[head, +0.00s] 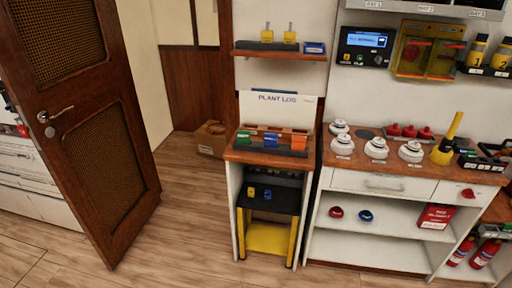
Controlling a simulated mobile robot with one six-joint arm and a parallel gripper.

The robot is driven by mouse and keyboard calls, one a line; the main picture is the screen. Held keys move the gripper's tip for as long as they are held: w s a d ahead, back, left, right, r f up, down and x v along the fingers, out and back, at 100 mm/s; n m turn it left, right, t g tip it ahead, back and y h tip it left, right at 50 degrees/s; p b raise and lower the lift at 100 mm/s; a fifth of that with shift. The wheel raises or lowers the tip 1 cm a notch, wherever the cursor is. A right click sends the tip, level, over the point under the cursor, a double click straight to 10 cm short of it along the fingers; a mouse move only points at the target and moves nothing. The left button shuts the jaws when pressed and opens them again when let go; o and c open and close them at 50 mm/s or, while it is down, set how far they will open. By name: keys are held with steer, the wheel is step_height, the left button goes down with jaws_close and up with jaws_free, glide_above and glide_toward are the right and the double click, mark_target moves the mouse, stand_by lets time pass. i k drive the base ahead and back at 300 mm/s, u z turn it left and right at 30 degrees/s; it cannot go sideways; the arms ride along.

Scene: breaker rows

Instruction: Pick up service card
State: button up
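No object is readable as a service card from here. Three coloured card-like pieces, green (243,137), blue (271,139) and orange (298,142), stand in a dark rack on the narrow wooden stand, below a white "PLANT LOG" board (279,110). A red sign or card (436,216) with small unreadable print leans on the open shelf under the right counter. My gripper is not in view, so its state and hold are hidden.
The narrow stand (238,155) adjoins a white counter (410,185) carrying several white domed devices (376,148) and a yellow-handled tool (446,140). An open brown door (90,110) stands left. Two red extinguishers (484,253) are lower right. The wooden floor (185,235) is clear.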

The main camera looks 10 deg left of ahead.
mark_target(298, 142)
steer(key=u, duration=0.35)
steer(key=k, duration=0.3)
steer(key=u, duration=1.7)
steer(key=k, duration=0.65)
steer(key=z, duration=0.45)
steer(key=i, duration=1.6)
steer(key=u, duration=0.15)
